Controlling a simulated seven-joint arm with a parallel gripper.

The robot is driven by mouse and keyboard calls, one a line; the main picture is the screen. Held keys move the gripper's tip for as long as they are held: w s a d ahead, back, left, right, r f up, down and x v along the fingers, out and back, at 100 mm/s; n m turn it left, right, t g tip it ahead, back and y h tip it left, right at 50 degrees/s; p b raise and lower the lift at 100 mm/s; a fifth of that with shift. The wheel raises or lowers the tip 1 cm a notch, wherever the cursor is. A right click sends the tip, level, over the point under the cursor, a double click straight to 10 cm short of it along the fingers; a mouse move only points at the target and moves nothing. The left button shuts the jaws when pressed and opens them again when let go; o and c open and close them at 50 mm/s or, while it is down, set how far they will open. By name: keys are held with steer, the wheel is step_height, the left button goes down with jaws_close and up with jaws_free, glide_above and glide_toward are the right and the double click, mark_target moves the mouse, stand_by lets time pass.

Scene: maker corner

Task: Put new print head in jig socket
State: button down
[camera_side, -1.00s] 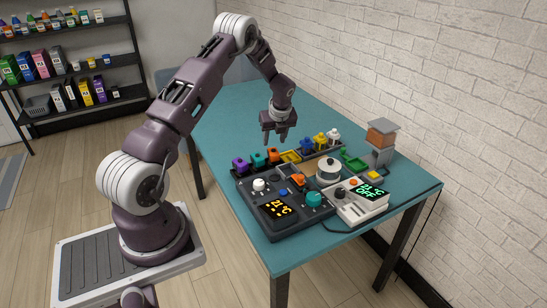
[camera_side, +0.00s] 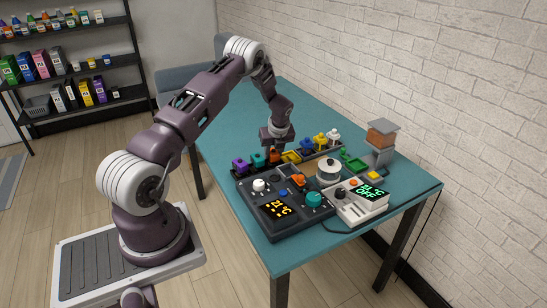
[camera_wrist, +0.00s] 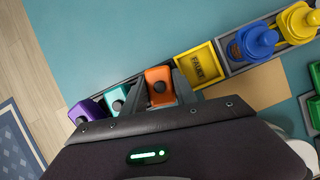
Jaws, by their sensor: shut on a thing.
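An orange print head (camera_side: 273,155) stands in the dark rack (camera_side: 320,155) at the back of the work area, to the right of a teal head (camera_side: 258,160) and a purple head (camera_side: 240,166). My gripper (camera_side: 275,150) is lowered over the rack and shut on the orange head. In the wrist view the orange head (camera_wrist: 160,82) shows between the fingers, beside the teal head (camera_wrist: 115,99) and purple head (camera_wrist: 84,112). A dark jig console (camera_side: 250,212) stands in front, with an orange part (camera_side: 298,180) on it. I cannot make out an empty socket.
A yellow tray (camera_wrist: 201,65) with unreadable lettering lies right of the orange head. Beyond it stand blue (camera_wrist: 253,42) and yellow (camera_wrist: 297,22) pieces. A white round pot (camera_side: 328,170), a light control box (camera_side: 360,204) and a green tray (camera_side: 353,161) crowd the right. The far table is clear.

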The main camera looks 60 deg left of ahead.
steer(key=r, duration=0.9)
steer(key=shift+d+r, duration=0.3)
steer(key=d+m, duration=0.2)
steer(key=d, duration=0.8)
steer(key=shift+t, duration=0.3)
steer(key=shift+a+f, duration=0.15)
steer(key=shift+f, duration=2.7)
steer(key=shift+f, duration=0.4)
steer(key=c, duration=0.9)
jaws_free()
step_height(320, 180, up, 7)
